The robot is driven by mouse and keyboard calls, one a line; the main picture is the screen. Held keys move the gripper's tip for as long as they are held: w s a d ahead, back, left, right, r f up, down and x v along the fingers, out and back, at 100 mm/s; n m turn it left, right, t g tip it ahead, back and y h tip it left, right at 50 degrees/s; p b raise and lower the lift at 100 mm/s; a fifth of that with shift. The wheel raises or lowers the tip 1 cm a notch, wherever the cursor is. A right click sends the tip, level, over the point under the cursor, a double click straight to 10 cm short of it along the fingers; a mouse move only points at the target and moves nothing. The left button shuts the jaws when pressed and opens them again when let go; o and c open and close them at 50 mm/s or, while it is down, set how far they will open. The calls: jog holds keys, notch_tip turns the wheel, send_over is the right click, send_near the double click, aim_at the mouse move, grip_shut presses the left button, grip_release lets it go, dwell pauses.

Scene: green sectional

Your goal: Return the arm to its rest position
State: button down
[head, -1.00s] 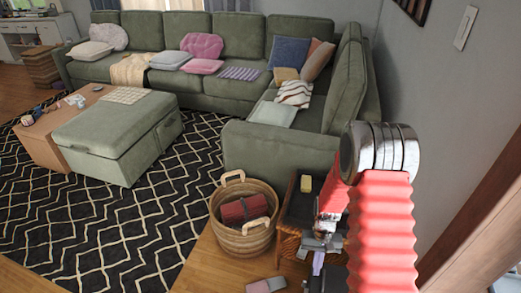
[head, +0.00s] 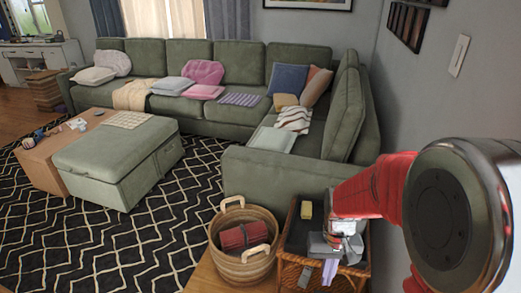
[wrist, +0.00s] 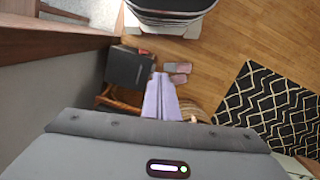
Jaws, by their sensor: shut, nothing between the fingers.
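My gripper (head: 330,272) shows in the head view at the lower right, at the end of my red arm. It hangs in front of a wicker side table with a dark top (head: 300,238). In the wrist view its two pale purple fingers (wrist: 160,78) lie side by side, shut, with nothing held. The fingers point over the wooden floor, near a dark square top and two small pinkish-grey items (wrist: 178,73) on the floor.
A wicker basket (head: 244,268) with a rolled red cloth stands left of the side table. A yellow block (head: 306,210) lies on the table. The green sectional (head: 270,180) is behind, a grey wall (head: 420,100) at right. A patterned rug (head: 110,250) covers the left floor.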

jog(key=s+a+r+t, duration=0.1)
jog(key=s+r+t, duration=0.2)
jog(key=r, duration=0.7)
jog(key=s+a+r+t, duration=0.1)
jog(key=s+r+t, duration=0.2)
jog(key=s+r, duration=0.4)
notch_tip(320, 180, up, 4)
jog(key=shift+s+f+n+t, duration=0.1)
jog(key=shift+s+n+t, duration=0.15)
jog(key=shift+n+t, duration=0.15)
jog(key=shift+a, duration=0.2)
